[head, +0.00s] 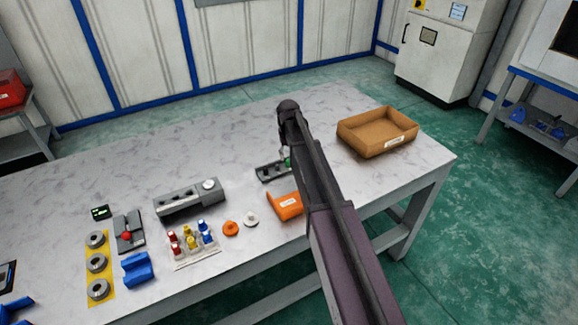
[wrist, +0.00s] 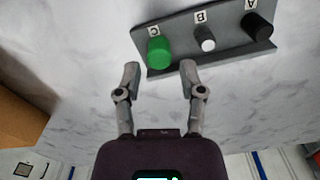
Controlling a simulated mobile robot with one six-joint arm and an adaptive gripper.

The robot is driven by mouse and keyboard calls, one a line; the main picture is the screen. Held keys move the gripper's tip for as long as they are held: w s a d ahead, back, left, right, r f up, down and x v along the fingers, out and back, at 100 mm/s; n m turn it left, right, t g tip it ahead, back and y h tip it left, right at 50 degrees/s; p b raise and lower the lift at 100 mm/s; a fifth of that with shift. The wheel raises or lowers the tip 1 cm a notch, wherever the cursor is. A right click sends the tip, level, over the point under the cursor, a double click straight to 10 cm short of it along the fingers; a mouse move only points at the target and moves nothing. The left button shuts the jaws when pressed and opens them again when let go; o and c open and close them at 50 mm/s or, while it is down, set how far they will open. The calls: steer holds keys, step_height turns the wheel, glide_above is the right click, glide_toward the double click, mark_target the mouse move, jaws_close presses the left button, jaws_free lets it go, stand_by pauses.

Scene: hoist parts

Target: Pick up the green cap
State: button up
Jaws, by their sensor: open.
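The green cap (wrist: 159,52) sits on the grey holder (wrist: 219,50) at the position labelled C, shown in the wrist view. Beside it on the holder are a small white-topped part at B and a black cap at A. My gripper (wrist: 160,72) is open and empty, with its fingertips apart just short of the green cap and not visibly touching it. In the head view, a sliver of the green cap (head: 288,162) shows beside my arm, which hides part of the holder (head: 268,172). My fingers are hidden there.
A cardboard tray (head: 377,144) stands right of my arm. An orange bin (head: 286,206) is close in front of the holder. A grey fixture (head: 178,202), small bottles (head: 190,241) and ring parts (head: 97,262) are farther left. The table's back area is clear.

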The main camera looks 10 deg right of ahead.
mark_target(289, 160)
steer(key=shift+f+b, duration=1.3)
steer(key=shift+f, duration=0.3)
steer(key=c, duration=0.5)
